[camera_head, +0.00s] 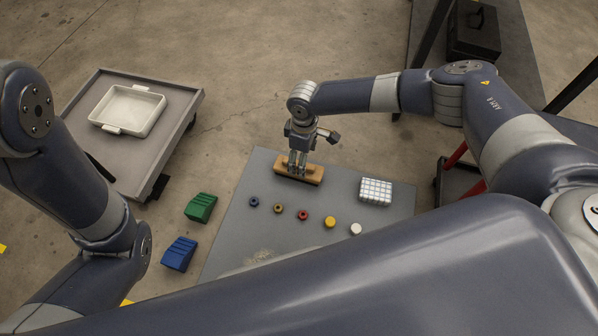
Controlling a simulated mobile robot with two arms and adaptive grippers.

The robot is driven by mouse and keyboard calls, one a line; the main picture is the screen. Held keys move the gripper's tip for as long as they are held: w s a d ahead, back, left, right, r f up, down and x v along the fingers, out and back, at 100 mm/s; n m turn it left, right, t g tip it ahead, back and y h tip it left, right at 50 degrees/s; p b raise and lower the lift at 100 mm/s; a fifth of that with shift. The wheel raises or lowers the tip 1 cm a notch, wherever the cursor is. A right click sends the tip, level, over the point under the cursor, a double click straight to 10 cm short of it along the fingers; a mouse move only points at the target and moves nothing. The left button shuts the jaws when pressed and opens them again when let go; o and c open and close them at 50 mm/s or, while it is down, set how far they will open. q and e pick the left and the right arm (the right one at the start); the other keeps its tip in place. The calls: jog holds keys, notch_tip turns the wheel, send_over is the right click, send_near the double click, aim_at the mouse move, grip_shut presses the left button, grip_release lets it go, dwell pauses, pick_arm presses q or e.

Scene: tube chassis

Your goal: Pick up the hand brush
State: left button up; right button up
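The hand brush (312,173), with a wooden tan-orange block and dark underside, lies at the far edge of the grey mat (228,232). My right gripper (297,170) points down at the middle of the brush, with its fingers at the block and hiding part of it. I cannot tell whether the fingers are closed on the block or only beside it. The brush looks level, and I see no clear gap under it. My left arm comes in at the left, but its gripper is out of view.
A row of small coloured round parts (303,215) and a white gridded block (375,191) lie on the mat. Green (201,207) and blue (179,253) wedges lie left of it. A cart (165,158) carries a white tray (157,110). A black case (473,30) stands far right.

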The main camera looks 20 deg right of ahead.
aim_at(298, 164)
jog(key=shift+a+f, duration=0.1)
jog(key=shift+f, duration=0.25)
jog(key=f+b, duration=0.1)
jog(key=b, duration=0.1)
jog(key=f+b, duration=0.2)
jog(key=shift+w+a+f, duration=0.2)
jog(key=shift+a+f, duration=0.1)
jog(key=shift+a, duration=0.1)
jog(key=shift+f+b, duration=0.55)
jog(key=shift+b, duration=0.1)
jog(key=shift+d, duration=0.1)
jog(key=shift+c, duration=0.8)
jog(key=c, duration=1.2)
jog(key=shift+r, duration=0.15)
